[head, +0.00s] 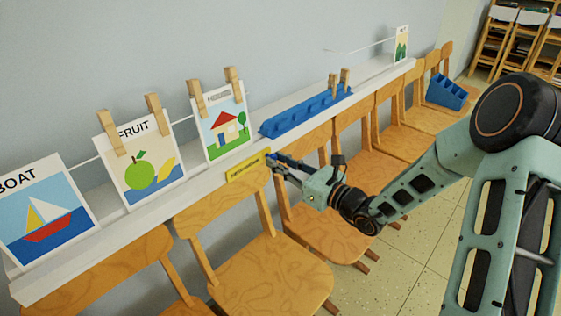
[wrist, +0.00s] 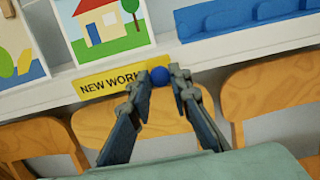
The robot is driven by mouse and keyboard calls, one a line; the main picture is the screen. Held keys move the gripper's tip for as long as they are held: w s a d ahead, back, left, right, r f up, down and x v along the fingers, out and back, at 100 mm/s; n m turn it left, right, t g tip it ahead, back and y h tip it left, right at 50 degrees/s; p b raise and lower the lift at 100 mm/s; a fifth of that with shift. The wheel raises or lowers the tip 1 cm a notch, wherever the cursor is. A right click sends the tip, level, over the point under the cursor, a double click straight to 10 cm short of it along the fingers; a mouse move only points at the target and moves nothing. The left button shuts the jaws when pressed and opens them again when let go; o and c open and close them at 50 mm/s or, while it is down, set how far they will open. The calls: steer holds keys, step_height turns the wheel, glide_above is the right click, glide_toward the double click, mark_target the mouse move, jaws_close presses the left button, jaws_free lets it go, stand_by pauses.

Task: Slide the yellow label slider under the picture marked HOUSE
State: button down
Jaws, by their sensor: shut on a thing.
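The yellow label slider (head: 247,167) sits on the front edge of the white ledge (head: 150,215). It reads NEW WORK in the wrist view (wrist: 100,82) and has a blue knob (wrist: 160,76) at its right end. My gripper (head: 272,160) is shut on this knob, with a finger on each side in the wrist view (wrist: 163,78). The HOUSE picture (head: 221,131) hangs above the ledge by two wooden clips. In the wrist view, the label lies below this picture (wrist: 110,48), its right end reaching slightly past the picture's lower right corner.
The FRUIT picture (head: 140,160) and BOAT picture (head: 45,213) hang to the left. A long blue rack (head: 300,115) lies on the ledge to the right. Wooden chairs (head: 260,275) stand close below the ledge, under my arm.

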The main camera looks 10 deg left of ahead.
steer(key=c, duration=1.8)
jaws_free()
steer(key=shift+d, duration=0.1)
steer(key=v, duration=1.1)
steer(key=shift+s+d, duration=0.25)
steer(key=shift+d, duration=0.05)
